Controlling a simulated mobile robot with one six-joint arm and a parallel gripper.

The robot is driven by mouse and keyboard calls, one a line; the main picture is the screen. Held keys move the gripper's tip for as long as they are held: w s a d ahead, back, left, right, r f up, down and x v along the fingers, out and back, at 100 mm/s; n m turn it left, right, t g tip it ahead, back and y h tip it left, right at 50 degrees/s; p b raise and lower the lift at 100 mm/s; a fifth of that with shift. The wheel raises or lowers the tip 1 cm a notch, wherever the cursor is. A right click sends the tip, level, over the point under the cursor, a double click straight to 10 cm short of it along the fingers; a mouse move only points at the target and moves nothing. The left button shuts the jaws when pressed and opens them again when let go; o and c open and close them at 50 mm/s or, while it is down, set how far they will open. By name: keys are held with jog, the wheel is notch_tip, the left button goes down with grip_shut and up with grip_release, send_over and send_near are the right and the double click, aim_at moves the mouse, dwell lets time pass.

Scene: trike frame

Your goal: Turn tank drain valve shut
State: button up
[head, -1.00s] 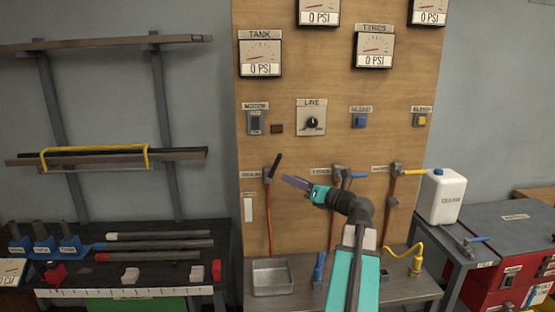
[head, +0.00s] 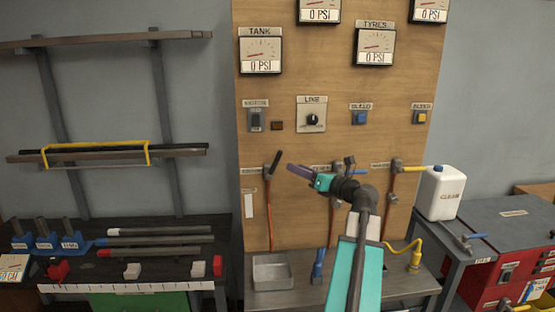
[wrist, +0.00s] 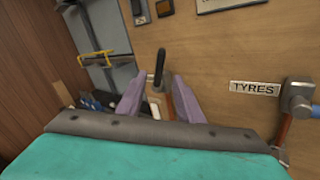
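The drain valve (head: 273,164) is on the wooden panel below the TANK gauge, with a black lever tilted up to the right and a red-brown pipe running down from it. Its label is too small to read surely. My gripper (head: 291,168) is just right of the lever, apparently apart from it. In the wrist view the purple fingers of my gripper (wrist: 158,82) are spread, and the black lever (wrist: 160,65) shows in the gap between them, beyond the tips. The fingers hold nothing.
Another valve (head: 348,168) with a blue handle sits right of my gripper. A metal tray (head: 271,285) stands on the bench below. A white jug (head: 441,192) is at the right. The TANK gauge (head: 260,56) reads 0 PSI.

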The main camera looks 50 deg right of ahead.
aim_at(277, 160)
jog(key=w+p, duration=0.1)
jog(key=w, duration=0.2)
jog(key=w+p, duration=0.1)
jog(key=w, duration=0.3)
jog(key=w+p, duration=0.1)
jog(key=w, duration=0.2)
jog(key=shift+w+d+r+p, duration=0.1)
jog(key=shift+w+d+p, duration=0.1)
jog(key=shift+d+p, duration=0.15)
jog(key=shift+w, duration=0.5)
grip_shut()
jog(key=shift+d, duration=0.15)
